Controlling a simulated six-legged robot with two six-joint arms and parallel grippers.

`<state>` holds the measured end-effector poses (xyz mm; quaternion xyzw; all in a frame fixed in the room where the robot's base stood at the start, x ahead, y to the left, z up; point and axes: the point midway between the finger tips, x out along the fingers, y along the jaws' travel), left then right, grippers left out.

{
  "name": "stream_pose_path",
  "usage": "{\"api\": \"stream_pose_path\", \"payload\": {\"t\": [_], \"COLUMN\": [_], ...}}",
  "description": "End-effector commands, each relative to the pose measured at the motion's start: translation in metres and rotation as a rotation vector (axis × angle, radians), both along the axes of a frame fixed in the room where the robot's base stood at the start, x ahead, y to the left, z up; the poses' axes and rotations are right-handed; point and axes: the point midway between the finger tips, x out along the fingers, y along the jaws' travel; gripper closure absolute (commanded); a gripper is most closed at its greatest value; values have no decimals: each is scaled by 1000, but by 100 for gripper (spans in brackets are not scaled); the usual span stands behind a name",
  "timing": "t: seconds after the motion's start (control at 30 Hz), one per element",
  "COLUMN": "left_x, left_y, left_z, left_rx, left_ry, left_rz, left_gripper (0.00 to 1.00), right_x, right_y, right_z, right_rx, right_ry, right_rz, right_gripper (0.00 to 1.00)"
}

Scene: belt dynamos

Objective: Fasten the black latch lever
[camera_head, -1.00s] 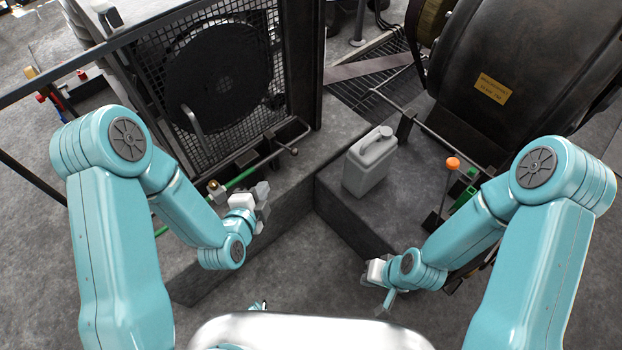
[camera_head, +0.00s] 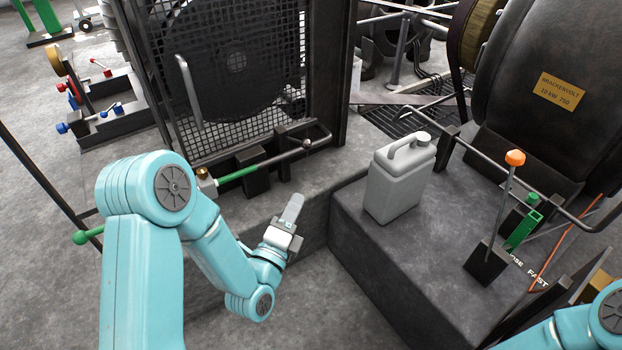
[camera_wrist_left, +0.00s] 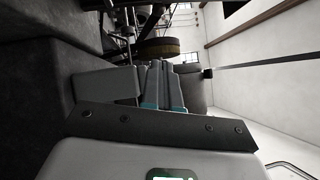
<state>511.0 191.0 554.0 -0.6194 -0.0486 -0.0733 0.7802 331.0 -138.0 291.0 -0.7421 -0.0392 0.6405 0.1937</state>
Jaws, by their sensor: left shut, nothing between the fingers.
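A dark rod with a small ball end (camera_head: 307,143) runs low along the front of the mesh cage. It looks like the black latch lever, but I cannot tell for certain. A green sleeve (camera_head: 238,173) and a brass fitting sit to its left. My left gripper (camera_head: 293,207) is shut and empty, pointing up, in front of and below the rod and apart from it. In the left wrist view its closed fingers (camera_wrist_left: 164,88) show; the rod cannot be made out there. My right gripper is out of view; only a piece of its arm shows at bottom right.
A grey jerrycan (camera_head: 397,187) stands on the dark plinth to the right. An orange-knobbed lever (camera_head: 515,158) and a green handle (camera_head: 523,230) stand beyond it. The mesh cage (camera_head: 230,75) rises behind the rod. Valves with red and blue knobs lie far left.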

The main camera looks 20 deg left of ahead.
Motion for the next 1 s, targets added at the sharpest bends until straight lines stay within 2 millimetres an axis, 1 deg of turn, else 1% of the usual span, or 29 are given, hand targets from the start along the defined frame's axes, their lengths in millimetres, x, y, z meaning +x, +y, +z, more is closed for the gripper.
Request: {"api": "stream_pose_path", "payload": {"t": [0.03, 0.07, 0.43, 0.57, 0.67, 1.0], "left_x": [0, 0, 1, 8, 21, 93], "left_y": [0, 0, -3, -5, -7, -12], "left_z": [-7, -8, -7, -6, -4, 7], "left_rx": [0, 0, 0, 1, 0, 0], "left_ry": [-1, -1, 1, -2, -3, -4], "left_rz": [0, 0, -4, -5, -6, -5], "left_gripper": [100, 100, 100, 100, 100, 100], "right_x": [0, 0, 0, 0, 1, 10], "right_y": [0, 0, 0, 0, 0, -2], "right_z": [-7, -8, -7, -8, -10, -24], "right_rx": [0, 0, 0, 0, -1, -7], "right_ry": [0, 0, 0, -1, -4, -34], "right_rz": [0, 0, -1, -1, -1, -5], "right_gripper": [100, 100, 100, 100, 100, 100]}}
